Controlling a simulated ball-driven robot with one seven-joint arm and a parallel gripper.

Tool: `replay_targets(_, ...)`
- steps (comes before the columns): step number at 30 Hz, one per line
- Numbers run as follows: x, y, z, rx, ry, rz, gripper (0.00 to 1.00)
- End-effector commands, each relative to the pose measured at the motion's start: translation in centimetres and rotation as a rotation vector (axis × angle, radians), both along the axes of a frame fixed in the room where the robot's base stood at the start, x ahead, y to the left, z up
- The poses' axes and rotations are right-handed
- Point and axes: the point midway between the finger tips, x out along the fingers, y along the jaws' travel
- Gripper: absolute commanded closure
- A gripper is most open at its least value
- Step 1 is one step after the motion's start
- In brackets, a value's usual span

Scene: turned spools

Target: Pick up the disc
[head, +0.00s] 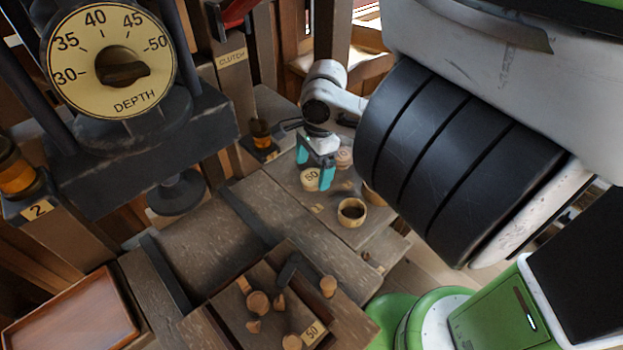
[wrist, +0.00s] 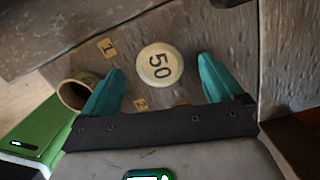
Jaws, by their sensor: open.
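A pale cream disc marked "50" (head: 309,179) lies on the grey wooden bench top, and it shows whole in the wrist view (wrist: 160,65). My gripper (head: 315,175) is open, with teal fingers. In the head view the fingers stand on either side of the disc, with the right one lower in the picture. In the wrist view the disc appears between the fingertips (wrist: 160,70), apart from both. I cannot tell how high the fingertips are above the bench. Nothing is held.
A pinkish disc (head: 344,157) lies behind the right finger. A round wooden cup (head: 352,212) stands nearby, also in the wrist view (wrist: 75,94). A press with a depth dial (head: 108,62) stands at left. A tray of turned pieces (head: 258,280) is in front.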

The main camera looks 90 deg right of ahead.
Motion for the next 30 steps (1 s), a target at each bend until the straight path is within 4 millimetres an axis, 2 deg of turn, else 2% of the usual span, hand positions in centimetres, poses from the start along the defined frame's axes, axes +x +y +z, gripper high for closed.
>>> replay_targets(3,0.05,0.04,-0.8,0.0,0.001,0.0,0.06)
replay_targets(10,0.07,0.04,-0.83,-0.001,0.0,0.0,0.06)
replay_targets(27,0.06,0.03,-0.81,-0.001,0.0,0.0,0.61)
replay_targets(30,0.07,0.04,-0.81,-0.001,0.0,0.0,0.65)
